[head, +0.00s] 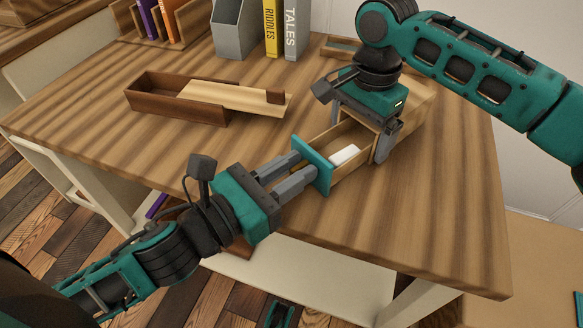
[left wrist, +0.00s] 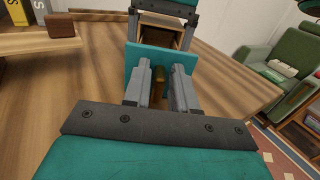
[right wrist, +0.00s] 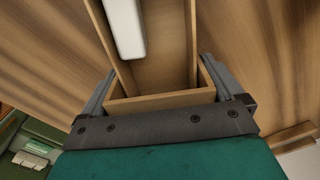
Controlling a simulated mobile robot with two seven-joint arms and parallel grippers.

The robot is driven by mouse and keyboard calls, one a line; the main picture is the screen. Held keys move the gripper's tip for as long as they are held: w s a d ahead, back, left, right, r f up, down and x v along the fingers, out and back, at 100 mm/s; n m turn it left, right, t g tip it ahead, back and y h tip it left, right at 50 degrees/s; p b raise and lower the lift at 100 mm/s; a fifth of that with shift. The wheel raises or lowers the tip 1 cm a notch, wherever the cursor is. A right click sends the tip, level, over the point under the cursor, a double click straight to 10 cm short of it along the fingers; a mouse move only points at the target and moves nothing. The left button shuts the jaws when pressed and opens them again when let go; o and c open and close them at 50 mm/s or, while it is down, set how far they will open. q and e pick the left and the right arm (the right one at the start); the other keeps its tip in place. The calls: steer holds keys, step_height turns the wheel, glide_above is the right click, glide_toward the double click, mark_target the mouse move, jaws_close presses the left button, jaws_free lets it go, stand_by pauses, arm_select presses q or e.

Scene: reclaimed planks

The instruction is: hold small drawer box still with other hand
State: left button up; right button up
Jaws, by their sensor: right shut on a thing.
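The small drawer box (head: 418,100) is light wood and stands on the plank table. Its drawer (head: 352,133) is pulled out toward the left and has a teal front (head: 318,166). A white block (head: 345,155) lies in the drawer and also shows in the right wrist view (right wrist: 126,25). My right gripper (head: 362,128) comes from above and is shut across the box, a finger on each side. My left gripper (left wrist: 166,75) is at the drawer front, its fingers apart on either side of a small brownish handle (left wrist: 158,78). The handle is partly hidden between the fingers.
A long dark wooden box (head: 170,100) with a pale sliding lid (head: 235,96) lies to the left on the table. A grey file holder (head: 236,30) and books (head: 296,28) stand at the back. The front right tabletop (head: 440,210) is clear.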

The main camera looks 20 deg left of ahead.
mark_target(340, 142)
arm_select(q)
jaws_close()
stand_by(0.3)
steer(key=x, duration=1)
arm_select(e)
steer(key=shift+s+a, duration=0.1)
arm_select(q)
steer(key=shift+o, duration=1.3)
jaws_free()
steer(key=shift+s, duration=0.1)
arm_select(e)
steer(key=shift+a, duration=0.1)
arm_select(q)
steer(key=shift+s, duration=0.1)
